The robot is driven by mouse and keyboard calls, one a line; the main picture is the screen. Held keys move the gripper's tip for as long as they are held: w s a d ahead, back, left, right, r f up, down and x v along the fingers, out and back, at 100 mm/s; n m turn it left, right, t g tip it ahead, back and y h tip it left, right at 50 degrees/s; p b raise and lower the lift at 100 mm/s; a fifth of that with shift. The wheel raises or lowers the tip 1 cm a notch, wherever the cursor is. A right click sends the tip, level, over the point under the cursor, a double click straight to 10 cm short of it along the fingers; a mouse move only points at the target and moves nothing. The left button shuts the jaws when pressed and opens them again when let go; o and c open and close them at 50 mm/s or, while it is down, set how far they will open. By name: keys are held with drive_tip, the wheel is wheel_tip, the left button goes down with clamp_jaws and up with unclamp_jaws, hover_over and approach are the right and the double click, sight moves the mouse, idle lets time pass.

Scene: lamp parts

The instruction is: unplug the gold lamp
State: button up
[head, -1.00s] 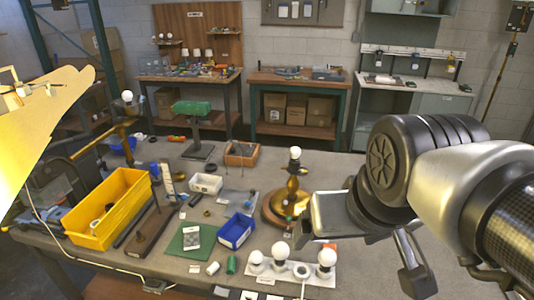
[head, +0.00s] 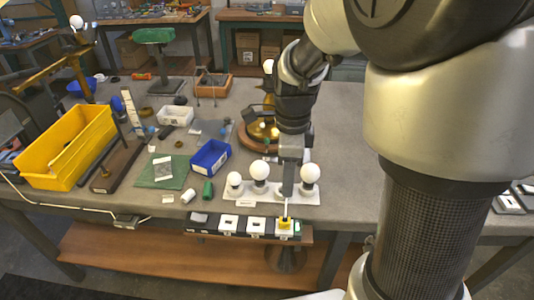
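A brass-gold lamp (head: 256,131) with a round base stands on the table, partly hidden behind my arm; its white bulb (head: 268,65) shows above. A strip of sockets (head: 228,222) runs along the table's front edge. A yellow plug (head: 285,223) sits at the socket toward its right end. My gripper (head: 287,195) points down just above and behind this plug. The fingers are seen edge-on, so I cannot tell whether they are open or whether they touch the plug. Where the lamp's cord runs is not clear.
Several white bulbs (head: 259,170) stand on a white board close around my gripper. A blue bin (head: 210,157) and a green mat (head: 165,171) lie to the left, with a yellow bin (head: 66,146) farther left. The table right of my gripper is clear.

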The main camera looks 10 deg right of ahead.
sight(285, 218)
wheel_tip(285, 218, down, 16)
drive_tip(key=b, duration=0.3)
clamp_jaws()
drive_tip(key=c, duration=0.7)
unclamp_jaws()
clamp_jaws()
drive_tip(key=shift+r+p, duration=0.55)
drive_tip(key=shift+r, duration=0.15)
drive_tip(key=shift+r+p, duration=2.35)
drive_tip(key=shift+r, duration=0.15)
